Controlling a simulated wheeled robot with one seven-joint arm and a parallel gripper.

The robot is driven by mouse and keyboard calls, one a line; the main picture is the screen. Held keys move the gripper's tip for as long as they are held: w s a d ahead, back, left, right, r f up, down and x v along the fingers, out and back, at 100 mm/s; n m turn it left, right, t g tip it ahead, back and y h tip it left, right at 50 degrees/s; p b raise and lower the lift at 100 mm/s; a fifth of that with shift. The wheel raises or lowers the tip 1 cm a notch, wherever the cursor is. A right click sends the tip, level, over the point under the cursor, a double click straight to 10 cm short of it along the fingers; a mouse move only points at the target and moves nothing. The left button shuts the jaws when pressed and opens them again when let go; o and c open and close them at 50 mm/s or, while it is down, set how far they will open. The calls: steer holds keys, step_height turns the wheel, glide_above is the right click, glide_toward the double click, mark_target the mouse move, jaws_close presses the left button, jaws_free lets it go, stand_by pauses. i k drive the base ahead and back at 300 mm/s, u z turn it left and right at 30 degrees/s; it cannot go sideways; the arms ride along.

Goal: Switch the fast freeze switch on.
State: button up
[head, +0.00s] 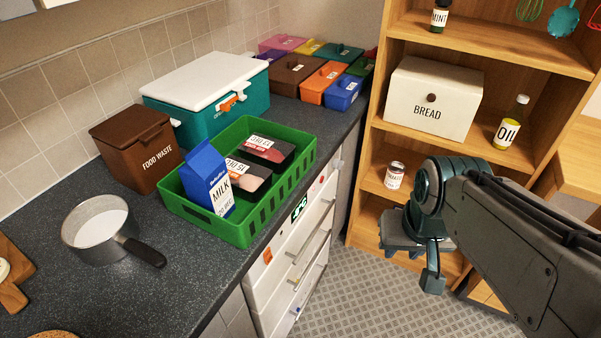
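The white freezer front (283,258) with several drawers is under the dark counter, seen at a steep angle. A small dark display with green characters (299,209) is on its upper panel. A small red mark (321,179) lies farther along that panel. I cannot make out which small detail is the fast freeze switch, or its position. My gripper (412,262) hangs over the floor to the right of the freezer front, apart from it, in front of the wooden shelf. I see nothing held in it. Its finger gap is too unclear to judge.
A green crate (283,196) with a milk carton and meat packs stands on the counter above the freezer. A pan (100,229), a brown food waste bin (137,148) and a cooler (207,91) are nearby. The shelf (377,128) bounds the right; the tiled floor (360,302) is clear.

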mark_target(268, 257)
steer(key=u, duration=0.75)
steer(key=k, duration=0.4)
steer(key=z, duration=0.3)
